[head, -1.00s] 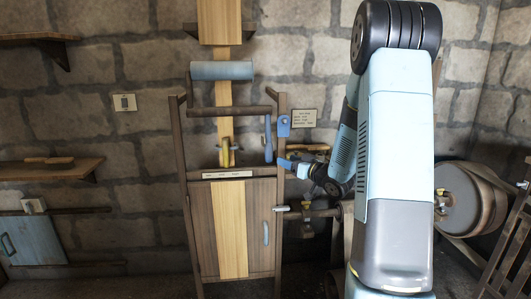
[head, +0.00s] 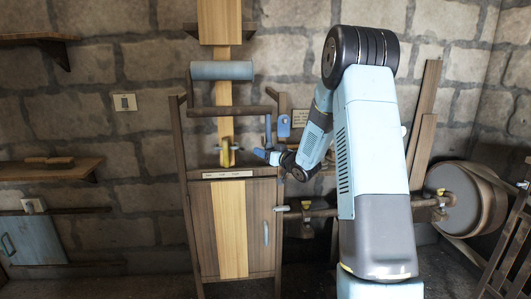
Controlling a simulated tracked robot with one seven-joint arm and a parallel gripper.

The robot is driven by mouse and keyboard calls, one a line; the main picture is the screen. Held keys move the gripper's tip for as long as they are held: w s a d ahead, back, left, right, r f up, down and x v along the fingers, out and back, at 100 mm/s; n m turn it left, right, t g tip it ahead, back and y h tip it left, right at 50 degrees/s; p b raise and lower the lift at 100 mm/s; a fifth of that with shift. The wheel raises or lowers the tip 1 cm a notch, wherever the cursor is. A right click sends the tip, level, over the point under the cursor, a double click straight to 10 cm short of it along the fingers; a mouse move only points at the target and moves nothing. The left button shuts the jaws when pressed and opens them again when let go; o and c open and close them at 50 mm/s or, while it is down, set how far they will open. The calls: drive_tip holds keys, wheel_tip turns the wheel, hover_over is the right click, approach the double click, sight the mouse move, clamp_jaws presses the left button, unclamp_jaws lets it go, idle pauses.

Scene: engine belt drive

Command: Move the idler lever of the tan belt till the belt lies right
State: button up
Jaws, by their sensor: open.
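The tan belt (head: 225,128) hangs from the wooden box at the top, passes the light-blue roller (head: 222,70) and the dark wooden crossbar (head: 222,111), and goes down near a yellow fork-shaped piece (head: 228,153). A blue lever handle (head: 268,132) hangs from the right end of the crossbar. My gripper (head: 263,154) is open, small in the view, close to the handle's lower end and pointing left. I cannot tell whether it touches the handle. The exact seat of the belt at the yellow piece is too small to tell.
A wooden cabinet (head: 203,235) with a pale centre strip stands below. A blue bracket (head: 284,126) is on the right post, with a note card (head: 301,118) behind. A large drum (head: 452,200) and slanted boards stand right of my arm.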

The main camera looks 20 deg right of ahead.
drive_tip(key=shift+w+a, duration=0.1)
clamp_jaws()
idle(0.6)
